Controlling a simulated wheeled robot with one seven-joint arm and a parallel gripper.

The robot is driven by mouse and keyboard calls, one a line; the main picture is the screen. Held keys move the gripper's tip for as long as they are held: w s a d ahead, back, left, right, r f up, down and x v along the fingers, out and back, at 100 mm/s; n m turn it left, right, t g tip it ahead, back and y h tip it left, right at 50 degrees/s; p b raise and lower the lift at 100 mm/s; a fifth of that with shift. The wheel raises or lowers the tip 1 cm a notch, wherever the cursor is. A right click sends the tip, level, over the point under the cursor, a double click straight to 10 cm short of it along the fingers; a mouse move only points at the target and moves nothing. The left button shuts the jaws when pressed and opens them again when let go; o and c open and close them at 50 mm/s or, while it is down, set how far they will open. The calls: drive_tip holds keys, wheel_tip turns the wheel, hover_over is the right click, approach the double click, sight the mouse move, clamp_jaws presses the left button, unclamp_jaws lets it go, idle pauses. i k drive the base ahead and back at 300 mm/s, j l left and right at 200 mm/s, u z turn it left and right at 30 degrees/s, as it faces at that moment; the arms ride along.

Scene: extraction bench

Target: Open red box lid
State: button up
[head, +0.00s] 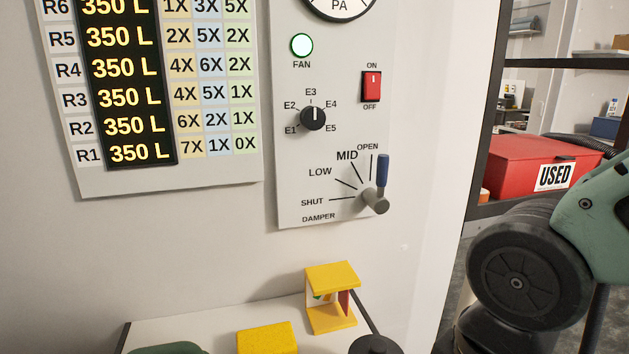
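A red box (515,156) sits on a dark shelf unit at the right, beyond the edge of the white wall. It carries a white label reading "USED" (554,177). Its lid looks shut, with the top lying flat. My arm covers part of its lower right side.
A white control panel (297,190) holds a damper lever (379,185), a knob (313,118) and a red switch (371,87). A yellow stand (332,318) and a yellow block (267,339) are on the bench below. A dark shelf post (490,110) stands left of the box.

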sight(516, 147)
drive_tip(key=z, duration=1)
drive_tip(key=i+l+u, duration=0.6)
drive_tip(key=l+u, duration=0.25)
drive_tip(key=l, duration=0.2)
